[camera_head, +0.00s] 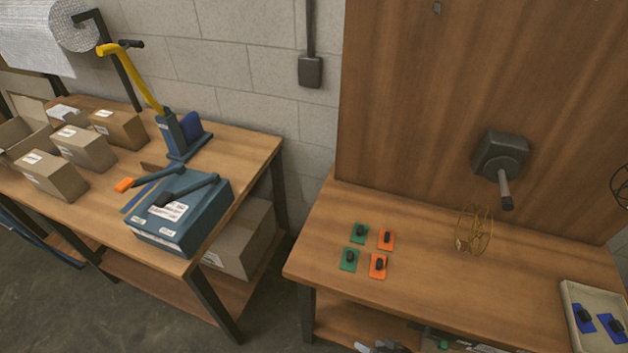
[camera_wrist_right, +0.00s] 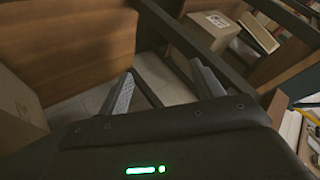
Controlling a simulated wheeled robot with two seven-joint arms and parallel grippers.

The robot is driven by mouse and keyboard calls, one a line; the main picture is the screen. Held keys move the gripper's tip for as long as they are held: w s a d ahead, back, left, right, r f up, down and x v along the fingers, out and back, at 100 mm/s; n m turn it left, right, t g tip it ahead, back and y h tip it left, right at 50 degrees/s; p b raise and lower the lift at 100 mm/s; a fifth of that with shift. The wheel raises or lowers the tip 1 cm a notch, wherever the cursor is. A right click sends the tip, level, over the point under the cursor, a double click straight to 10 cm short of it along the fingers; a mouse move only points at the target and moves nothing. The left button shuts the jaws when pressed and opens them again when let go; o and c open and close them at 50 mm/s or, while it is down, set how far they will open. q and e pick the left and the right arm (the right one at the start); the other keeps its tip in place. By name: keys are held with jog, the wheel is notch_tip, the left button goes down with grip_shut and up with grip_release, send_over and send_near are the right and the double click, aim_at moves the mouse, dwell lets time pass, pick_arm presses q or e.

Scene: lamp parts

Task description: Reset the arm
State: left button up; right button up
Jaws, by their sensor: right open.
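My right gripper (camera_head: 378,347) shows only partly at the bottom edge of the head view, low in front of the right-hand table. In the right wrist view its two grey fingers (camera_wrist_right: 163,72) stand wide apart with nothing between them. My left gripper is out of view. Two green parts (camera_head: 349,259) and two orange parts (camera_head: 378,265), each with a black piece on top, lie on the right-hand table (camera_head: 450,290). A brass wire cage (camera_head: 475,231) stands behind them, apart from my gripper. A pale tray (camera_head: 575,335) at the right holds blue parts (camera_head: 583,317).
A dark wall fixture (camera_head: 500,155) juts from the wooden back panel. The left table holds cardboard boxes (camera_head: 52,175), a blue box (camera_head: 182,210) and a blue press (camera_head: 180,135) with a yellow handle. The right wrist view shows table legs and a carton (camera_wrist_right: 18,105) near the fingers.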

jog(key=s+d+f+g+h+b, duration=0.1)
jog(key=s+d+f+h+b, duration=0.35)
jog(key=f, duration=0.75)
jog(key=s+d+f+n+g+h+b, duration=0.1)
jog(key=s+f, duration=0.5)
jog(key=s, duration=0.6)
jog(key=s+d+f+n+g+h+b, duration=0.1)
jog(key=s+f, duration=0.5)
jog(key=s, duration=0.6)
jog(key=d+g+b, duration=0.1)
jog(key=d+g, duration=0.1)
jog(key=d, duration=0.1)
jog(key=shift+d+g, duration=0.15)
jog(key=shift+g, duration=0.25)
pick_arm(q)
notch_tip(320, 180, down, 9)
pick_arm(e)
jog(key=shift+o, duration=0.4)
jog(key=shift+s, duration=0.1)
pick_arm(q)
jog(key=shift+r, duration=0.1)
